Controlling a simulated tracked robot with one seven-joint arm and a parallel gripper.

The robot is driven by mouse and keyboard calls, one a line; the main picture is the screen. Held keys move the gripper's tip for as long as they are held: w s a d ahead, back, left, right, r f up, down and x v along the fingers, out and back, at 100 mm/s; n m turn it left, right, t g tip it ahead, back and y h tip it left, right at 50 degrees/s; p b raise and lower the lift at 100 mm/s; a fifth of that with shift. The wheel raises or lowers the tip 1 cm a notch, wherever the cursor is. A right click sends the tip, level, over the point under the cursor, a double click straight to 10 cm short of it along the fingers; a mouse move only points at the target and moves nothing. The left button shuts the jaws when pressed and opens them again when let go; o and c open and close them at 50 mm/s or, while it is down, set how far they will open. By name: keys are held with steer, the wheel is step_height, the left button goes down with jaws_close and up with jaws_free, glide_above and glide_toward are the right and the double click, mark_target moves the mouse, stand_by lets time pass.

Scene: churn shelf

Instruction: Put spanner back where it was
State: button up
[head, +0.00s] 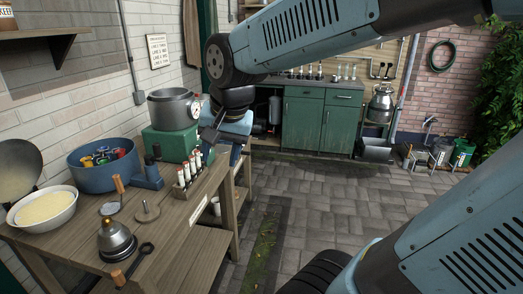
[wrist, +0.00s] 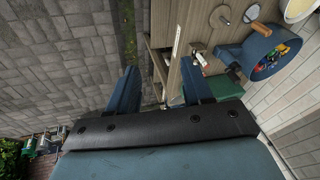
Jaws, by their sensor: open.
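A dark tool with a ring-shaped end (head: 146,248) lies on the wooden bench near its front edge; it looks like the spanner, with a wooden handle near its other end. I cannot be sure of its identity, and I cannot make it out in the wrist view. My gripper (wrist: 160,72) is open and empty, its two blue fingers spread over the bench's edge. In the head view it is beyond the rack of small bottles, partly hidden by my arm.
The wooden bench (head: 205,245) holds a blue tub (head: 88,180), a white bowl (head: 18,222), a metal funnel-like vessel (head: 115,238), a bottle rack (head: 190,186) and a green box (head: 165,145) under a steel pot (head: 168,110). Paved floor (head: 330,200) to the right is clear.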

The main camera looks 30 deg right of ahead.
steer(key=s+d+r+n+t+h, duration=0.1)
steer(key=s+d+n, duration=0.4)
steer(key=s+d, duration=0.1)
steer(key=shift+d+r+n+t, duration=0.25)
steer(key=shift+r+n+t, duration=0.05)
steer(key=shift+r+t, duration=0.1)
steer(key=shift+s, duration=0.15)
stand_by(0.5)
steer(key=shift+c, duration=0.7)
